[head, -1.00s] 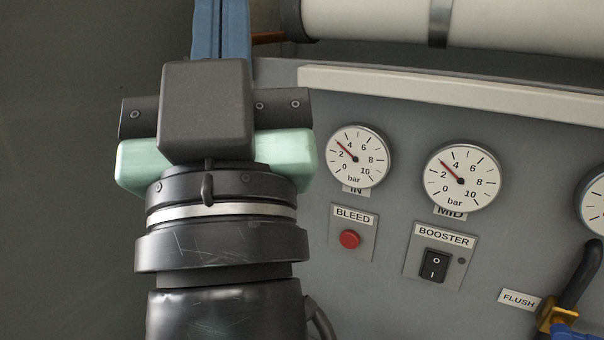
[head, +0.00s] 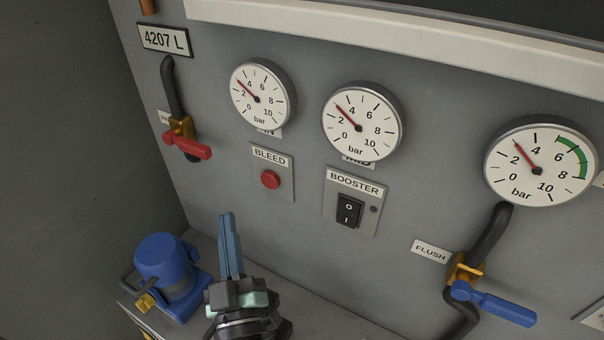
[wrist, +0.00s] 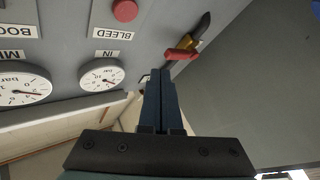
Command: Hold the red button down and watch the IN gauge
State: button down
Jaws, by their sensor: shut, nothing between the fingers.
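The red button (head: 270,180) sits on a plate under the BLEED label on the grey panel. It stands out at the top of the wrist view (wrist: 125,10), with nothing touching it. The IN gauge (head: 260,97) is just above it, its label partly hidden; its red needle points between 2 and 4 bar. The gauge also shows in the wrist view (wrist: 102,75), upside down. My gripper (head: 226,216) is shut and empty, its blue fingers pointing up, below and left of the button. The fingers also show in the wrist view (wrist: 160,74), apart from the button.
A red-handled valve (head: 187,143) is left of the IN gauge. Right of the button are the BOOSTER switch (head: 348,210), the MID gauge (head: 361,123) and a blue-handled FLUSH valve (head: 493,303). A blue pump-like unit (head: 165,265) stands left of my gripper.

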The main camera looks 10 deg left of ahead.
aim_at(269, 181)
jog(key=shift+s+f, duration=0.2)
jog(key=shift+f, duration=0.4)
jog(key=shift+r, duration=0.1)
jog(key=w+d+p, duration=0.3)
jog(key=w, duration=0.5)
jog(key=shift+w, duration=0.15)
dwell(1.8)
jog(key=shift+w+d, duration=0.15)
jog(key=shift+w, duration=0.25)
